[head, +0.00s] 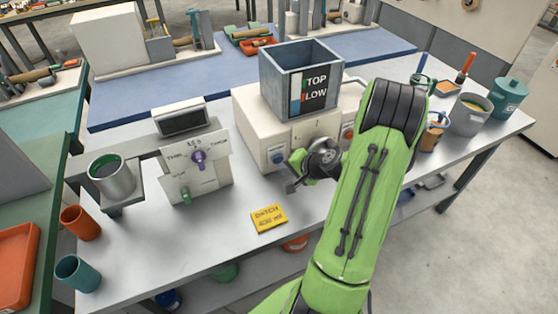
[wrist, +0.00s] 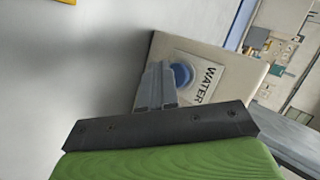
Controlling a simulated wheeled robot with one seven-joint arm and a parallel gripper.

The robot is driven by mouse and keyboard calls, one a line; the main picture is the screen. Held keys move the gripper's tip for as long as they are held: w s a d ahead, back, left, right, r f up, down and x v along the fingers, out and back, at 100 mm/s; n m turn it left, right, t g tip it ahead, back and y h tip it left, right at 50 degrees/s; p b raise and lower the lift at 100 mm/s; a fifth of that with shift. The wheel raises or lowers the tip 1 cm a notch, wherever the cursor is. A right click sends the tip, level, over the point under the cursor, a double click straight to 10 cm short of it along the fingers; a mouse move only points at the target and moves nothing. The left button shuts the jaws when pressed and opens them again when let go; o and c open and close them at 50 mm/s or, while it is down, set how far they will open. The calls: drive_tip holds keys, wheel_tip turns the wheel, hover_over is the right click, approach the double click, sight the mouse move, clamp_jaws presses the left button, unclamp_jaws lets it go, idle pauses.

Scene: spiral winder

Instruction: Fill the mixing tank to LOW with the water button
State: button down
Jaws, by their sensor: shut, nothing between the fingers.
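The mixing tank (head: 273,92) is an open grey-blue box on a white machine body (head: 252,128), with TOP and LOW marked on its front. The strip beside the marks is too small to read a level. The round blue water button (head: 277,157) is on the machine's front. In the wrist view the blue button (wrist: 182,76) sits beside a WATER label (wrist: 207,83). My gripper (head: 291,186) is shut and empty, in front of the machine near that button. Its fingers (wrist: 156,88) overlap the button's edge in the wrist view; I cannot tell whether they touch.
Another button (head: 347,132) is at the machine's right, partly beside my arm. A dial unit (head: 195,165) with a purple knob and a steel cup (head: 111,178) stand left. A yellow batch card (head: 269,218) lies in front. Pots (head: 470,115) stand right.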

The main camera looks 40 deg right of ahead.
drive_tip(key=shift+s+a+b, duration=0.25)
drive_tip(key=shift+s+b, duration=0.05)
drive_tip(key=shift+s, duration=0.5)
drive_tip(key=shift+s+a+b, duration=0.2)
drive_tip(key=shift+s+b, duration=0.15)
drive_tip(key=shift+s, duration=0.5)
drive_tip(key=shift+s+a+b, duration=0.25)
drive_tip(key=shift+s+b, duration=0.05)
drive_tip(key=shift+s, duration=0.5)
drive_tip(key=s+a+r+n+g+p, duration=0.1)
drive_tip(key=a+r+n+g+p, duration=0.3)
drive_tip(key=a+r+n, duration=0.9)
drive_tip(key=s+a+r+n+h+p, duration=0.1)
drive_tip(key=s+a+r+p, duration=0.1)
drive_tip(key=s+a+r, duration=0.7)
drive_tip(key=s+r, duration=0.1)
drive_tip(key=s, duration=0.2)
drive_tip(key=shift+s+a+r, duration=0.25)
drive_tip(key=shift+a+r, duration=0.05)
drive_tip(key=shift+r, duration=0.1)
